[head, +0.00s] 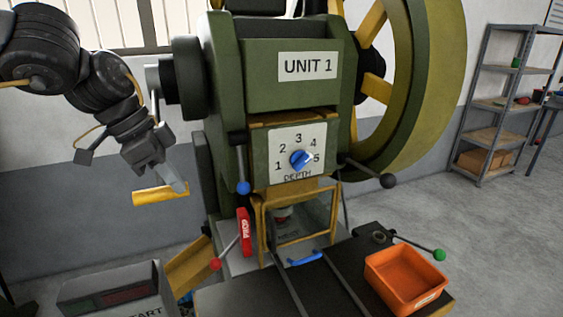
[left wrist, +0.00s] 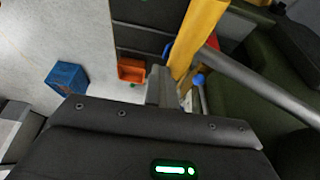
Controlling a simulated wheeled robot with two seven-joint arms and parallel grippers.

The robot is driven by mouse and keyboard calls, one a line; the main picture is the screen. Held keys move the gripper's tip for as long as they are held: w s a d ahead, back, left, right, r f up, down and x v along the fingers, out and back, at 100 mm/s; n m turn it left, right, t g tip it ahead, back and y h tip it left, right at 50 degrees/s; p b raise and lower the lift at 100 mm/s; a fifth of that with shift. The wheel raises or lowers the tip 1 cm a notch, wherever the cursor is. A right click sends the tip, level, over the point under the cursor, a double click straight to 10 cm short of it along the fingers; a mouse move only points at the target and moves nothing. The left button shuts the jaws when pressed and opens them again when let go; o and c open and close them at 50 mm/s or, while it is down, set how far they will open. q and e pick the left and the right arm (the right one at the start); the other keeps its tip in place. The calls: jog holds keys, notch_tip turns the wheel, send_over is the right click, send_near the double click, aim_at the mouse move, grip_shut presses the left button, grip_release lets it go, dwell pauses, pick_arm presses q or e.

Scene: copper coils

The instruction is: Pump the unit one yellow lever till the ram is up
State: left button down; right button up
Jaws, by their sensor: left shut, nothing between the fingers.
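The green press marked UNIT 1 (head: 307,67) fills the middle of the head view. The yellow lever grip (head: 158,196) lies nearly level at its left side. It also shows close up in the left wrist view (left wrist: 198,38), with a grey bar (left wrist: 262,85) behind it. My left gripper (head: 179,186) is shut and empty, its fingertips at the grip's right end. I cannot tell whether they touch it. The ram (head: 283,212) seems to be behind the yellow guard frame, partly hidden; its height is unclear. My right gripper is not in view.
A blue-knobbed lever (head: 243,187), a red-knobbed lever (head: 216,264) and a black-knobbed lever (head: 388,181) stick out from the press. An orange bin (head: 404,278) sits on the dark bench at right. A START box (head: 117,290) stands front left. A blue bin (left wrist: 66,78) is on the floor.

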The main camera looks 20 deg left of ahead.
pick_arm(q)
jog(key=r, duration=0.1)
jog(key=r+p, duration=0.1)
jog(key=w+r+p, duration=0.1)
jog(key=r, duration=0.1)
jog(key=shift+a, duration=0.3)
jog(key=shift+s+d+r+p, duration=0.15)
jog(key=shift+s+r+p, duration=0.05)
jog(key=shift+r+p, duration=0.75)
